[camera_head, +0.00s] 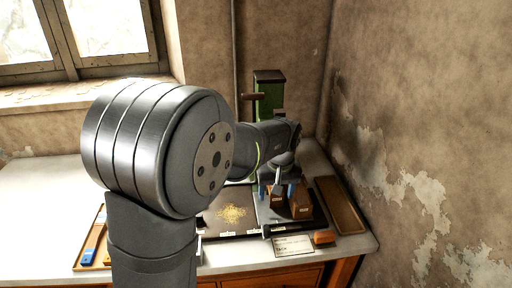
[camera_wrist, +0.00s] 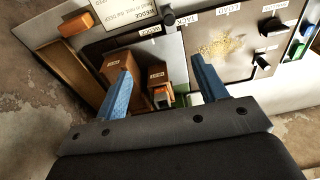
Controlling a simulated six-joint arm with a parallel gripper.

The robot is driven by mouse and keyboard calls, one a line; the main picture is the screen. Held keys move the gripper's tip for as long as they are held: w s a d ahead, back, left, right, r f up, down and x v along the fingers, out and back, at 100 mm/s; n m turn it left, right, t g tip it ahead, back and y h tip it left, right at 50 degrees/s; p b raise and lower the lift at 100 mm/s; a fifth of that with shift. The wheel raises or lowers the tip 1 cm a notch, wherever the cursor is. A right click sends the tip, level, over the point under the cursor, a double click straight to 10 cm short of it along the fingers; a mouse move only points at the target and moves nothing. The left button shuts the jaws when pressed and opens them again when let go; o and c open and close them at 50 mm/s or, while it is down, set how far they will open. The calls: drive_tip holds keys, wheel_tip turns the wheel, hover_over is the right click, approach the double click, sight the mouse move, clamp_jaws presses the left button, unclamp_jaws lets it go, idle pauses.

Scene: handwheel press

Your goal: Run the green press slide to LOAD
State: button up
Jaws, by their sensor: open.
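The green press (camera_head: 271,98) stands upright at the back of the table in the head view, with a dark cap and a brown bar at its upper left. My own arm hides its lower part, and I cannot make out the slide's position against any LOAD mark. My gripper (camera_head: 277,190) is in front of the press, low over wooden blocks. In the wrist view its two blue fingers (camera_wrist: 162,65) are spread apart with nothing held. A small green part (camera_wrist: 193,98) shows near the right finger; I cannot tell whether it belongs to the press.
Brown labelled blocks (camera_head: 300,201) stand beneath the gripper, close to its fingers. A dark panel with a gold pattern (camera_head: 232,213) lies left of them. A brown tray (camera_head: 341,205) and an orange block (camera_head: 324,237) are at the right. The white tabletop's far left (camera_head: 40,190) is clear.

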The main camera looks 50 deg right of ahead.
drive_tip(key=g, duration=0.1)
hover_over(266, 227)
drive_tip(key=shift+y, duration=0.4)
wheel_tip(266, 227, down, 6)
drive_tip(key=shift+d+f, duration=0.1)
drive_tip(key=shift+f, duration=0.15)
wheel_tip(266, 227, down, 9)
drive_tip(key=c, duration=1.3)
